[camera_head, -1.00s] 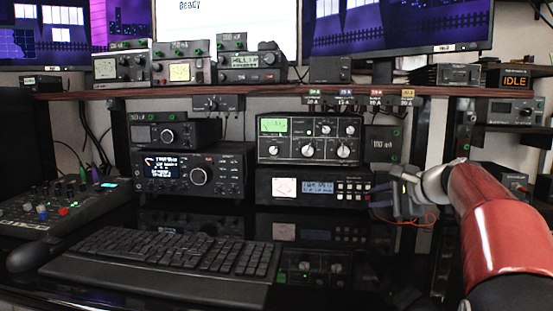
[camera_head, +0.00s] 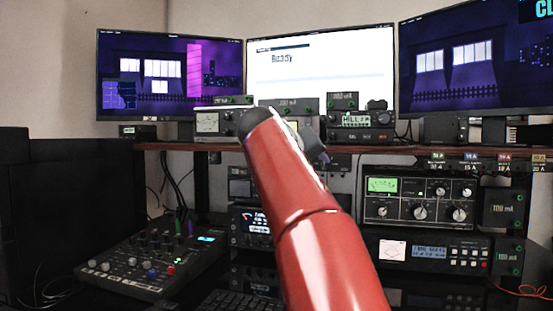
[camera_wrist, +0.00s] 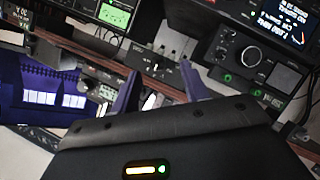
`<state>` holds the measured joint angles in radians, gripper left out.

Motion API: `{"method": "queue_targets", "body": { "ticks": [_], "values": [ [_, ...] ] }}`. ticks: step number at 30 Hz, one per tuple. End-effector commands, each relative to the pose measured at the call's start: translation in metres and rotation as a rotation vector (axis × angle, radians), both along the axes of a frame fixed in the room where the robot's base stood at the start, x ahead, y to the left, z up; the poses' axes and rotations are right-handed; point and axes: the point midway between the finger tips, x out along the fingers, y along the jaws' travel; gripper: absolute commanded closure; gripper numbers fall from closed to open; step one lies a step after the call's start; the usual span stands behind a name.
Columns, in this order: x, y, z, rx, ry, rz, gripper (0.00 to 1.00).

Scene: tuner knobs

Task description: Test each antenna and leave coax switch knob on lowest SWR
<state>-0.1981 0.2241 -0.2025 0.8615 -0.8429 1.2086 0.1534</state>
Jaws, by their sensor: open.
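My gripper (camera_wrist: 160,88) is open and empty in the wrist view, its two blue-purple fingers apart. A small dark box with a knob (camera_wrist: 152,62), likely the coax switch, lies just beyond the fingertips, apart from them. In the head view my red arm reaches up the middle, and the gripper (camera_head: 312,145) is mostly hidden behind it near the shelf edge. The small box under the shelf (camera_head: 338,163) is partly covered by the arm, so its knob position cannot be read. A tuner with a lit green meter (camera_head: 420,198) stands right of the arm.
The wooden shelf (camera_head: 400,150) carries small meters and boxes, including a meter at left (camera_head: 207,122). A radio (camera_head: 250,222) is partly behind my arm. A white-faced meter unit (camera_head: 432,252) sits below the tuner. A mixer (camera_head: 150,258) stands at left. The middle monitor (camera_head: 320,80) reads "Ready".

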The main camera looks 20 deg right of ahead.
Motion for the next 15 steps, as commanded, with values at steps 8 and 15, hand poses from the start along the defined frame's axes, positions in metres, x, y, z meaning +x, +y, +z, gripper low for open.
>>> {"method": "queue_targets", "body": {
  "ticks": [8, 15],
  "values": [
    [0.006, -0.011, 0.012, -0.07, -0.004, -0.014, 0.55],
    [0.029, -0.041, 0.0, -0.069, -0.003, -0.015, 0.55]
  ]
}}
